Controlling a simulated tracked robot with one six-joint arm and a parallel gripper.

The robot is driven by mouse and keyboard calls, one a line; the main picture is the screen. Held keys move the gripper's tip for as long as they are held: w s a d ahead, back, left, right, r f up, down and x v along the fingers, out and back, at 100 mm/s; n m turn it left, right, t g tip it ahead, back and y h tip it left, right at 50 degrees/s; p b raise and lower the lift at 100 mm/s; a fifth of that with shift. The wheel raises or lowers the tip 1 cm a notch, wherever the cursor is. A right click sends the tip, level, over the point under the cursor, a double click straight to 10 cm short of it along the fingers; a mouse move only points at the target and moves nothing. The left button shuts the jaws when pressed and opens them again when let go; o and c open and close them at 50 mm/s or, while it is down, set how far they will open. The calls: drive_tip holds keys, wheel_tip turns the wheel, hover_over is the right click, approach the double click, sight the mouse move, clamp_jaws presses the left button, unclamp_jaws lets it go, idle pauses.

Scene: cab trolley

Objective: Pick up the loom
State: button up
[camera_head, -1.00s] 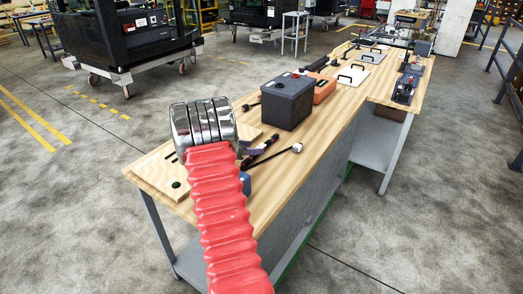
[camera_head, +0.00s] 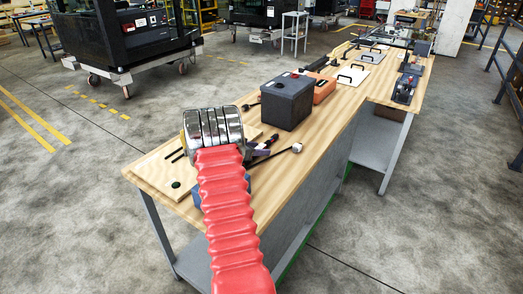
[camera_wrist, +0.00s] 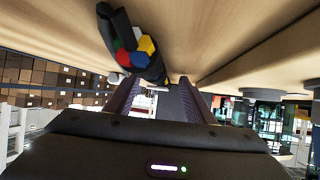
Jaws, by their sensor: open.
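The loom appears in the wrist view as a thick black bundle (camera_wrist: 133,52) with red, blue, yellow, green and white ends, close against the wooden surface. In the head view I take it to be one of the dark long pieces (camera_head: 275,155) on the near part of the bench, but I cannot be sure. My gripper (camera_wrist: 158,88) is open, its two fingers apart. The bundle lies close by the left finger in the wrist view; whether they touch is unclear. In the head view my arm hides most of the gripper; a purple finger (camera_head: 259,149) shows beside the dark pieces.
The wooden bench (camera_head: 240,200) runs away to the upper right. A dark grey box (camera_head: 287,102) stands behind the gripper, with an orange case (camera_head: 322,90) next to it. A board with dark pins (camera_head: 163,176) lies at left. Open floor surrounds the bench.

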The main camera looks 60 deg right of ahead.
drive_tip(key=shift+c, duration=0.2)
clamp_jaws()
idle(0.6)
